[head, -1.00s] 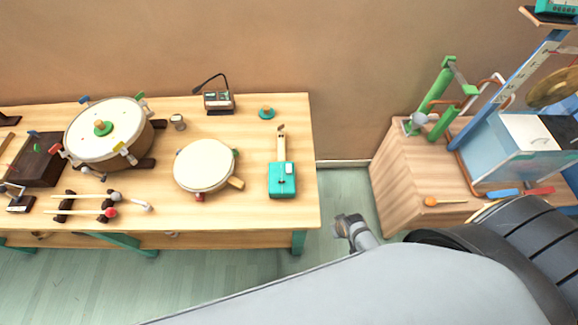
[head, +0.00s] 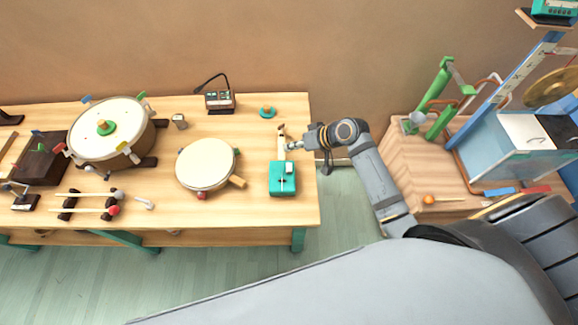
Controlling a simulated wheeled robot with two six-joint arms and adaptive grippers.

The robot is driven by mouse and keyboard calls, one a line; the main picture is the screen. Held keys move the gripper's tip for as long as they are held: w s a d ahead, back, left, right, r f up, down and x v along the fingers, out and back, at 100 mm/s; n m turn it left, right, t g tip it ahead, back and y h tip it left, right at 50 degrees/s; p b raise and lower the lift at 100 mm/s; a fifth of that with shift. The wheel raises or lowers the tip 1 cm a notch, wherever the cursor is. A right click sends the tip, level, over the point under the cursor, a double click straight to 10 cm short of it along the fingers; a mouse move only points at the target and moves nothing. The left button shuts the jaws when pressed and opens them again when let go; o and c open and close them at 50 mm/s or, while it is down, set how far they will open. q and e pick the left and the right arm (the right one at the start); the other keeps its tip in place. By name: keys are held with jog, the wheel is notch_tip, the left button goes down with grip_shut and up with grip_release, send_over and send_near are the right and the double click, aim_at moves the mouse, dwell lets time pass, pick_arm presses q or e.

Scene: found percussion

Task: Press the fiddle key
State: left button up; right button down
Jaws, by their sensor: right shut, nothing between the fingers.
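The fiddle appears to be the teal box (head: 283,188) with a pale wooden neck, lying near the right end of the wooden table. A small white and dark part, possibly its key (head: 290,168), sits on top of the box. My right gripper (head: 292,146) is shut and empty. It is at or just above the neck, a little behind the box; I cannot tell whether it touches. It hides part of the neck. My left gripper is out of view.
A round pale drum (head: 206,163) lies left of the fiddle. A larger drum (head: 108,131) stands farther left. A small teal knob (head: 267,112) and a device with a bent stalk (head: 220,99) are behind. A wooden cabinet (head: 440,180) stands to the right, across a floor gap.

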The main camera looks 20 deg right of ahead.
aim_at(291, 168)
jog(key=shift+f, duration=0.15)
notch_tip(291, 168, down, 8)
jog(key=b, duration=0.8)
jog(key=shift+f, duration=0.35)
jog(key=shift+f, duration=0.1)
dwell(0.8)
jog(key=shift+f, duration=0.3)
jog(key=shift+f+b, duration=0.45)
jog(key=shift+f, duration=0.15)
dwell(0.6)
jog(key=shift+r, duration=0.15)
jog(key=shift+r+p, duration=0.9)
jog(key=shift+p, duration=0.2)
